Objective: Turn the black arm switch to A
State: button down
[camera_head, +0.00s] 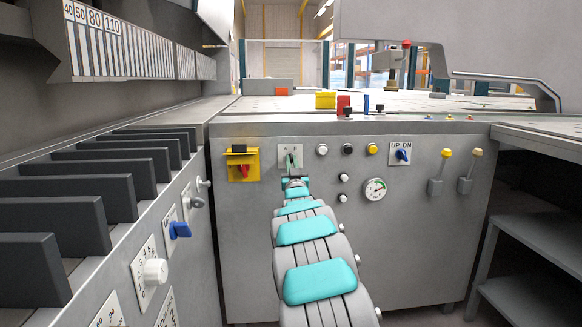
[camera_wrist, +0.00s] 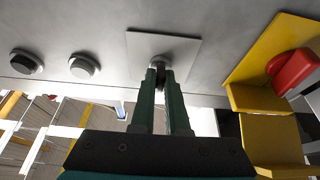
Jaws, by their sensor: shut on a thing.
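The black arm switch (camera_wrist: 159,70) sits on a light square plate (camera_wrist: 178,45) on the grey front panel, seen close in the wrist view. In the head view the same plate (camera_head: 284,155) carries small letters at its top, A at left and B at right. My gripper (camera_wrist: 161,76) has its two dark green fingers shut on the switch, one on each side of it. My gripper also shows in the head view (camera_head: 294,163), in front of the plate. It hides most of the switch there, so I cannot tell which letter the switch points to.
A yellow box with a red rotary switch (camera_head: 244,170) is close left of the plate. Push buttons (camera_head: 347,149) and a dial gauge (camera_head: 375,189) are on the right. A grey cabinet with upright dark plates (camera_head: 105,200) stands at left, with knobs on its side.

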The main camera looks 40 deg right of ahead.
jog(key=n+y, duration=0.2)
jog(key=n, duration=0.2)
jog(key=n+t+y, duration=0.1)
jog(key=n+y, duration=0.1)
jog(key=n, duration=0.2)
jog(key=shift+s+d+b, duration=0.1)
jog(key=shift+d+b, duration=0.05)
jog(key=shift+b, duration=0.2)
jog(key=shift+r+n, duration=0.1)
jog(key=shift+n, duration=0.2)
jog(key=c, duration=0.9)
grip_release()
jog(key=shift+s, duration=0.1)
jog(key=shift+v, duration=3.85)
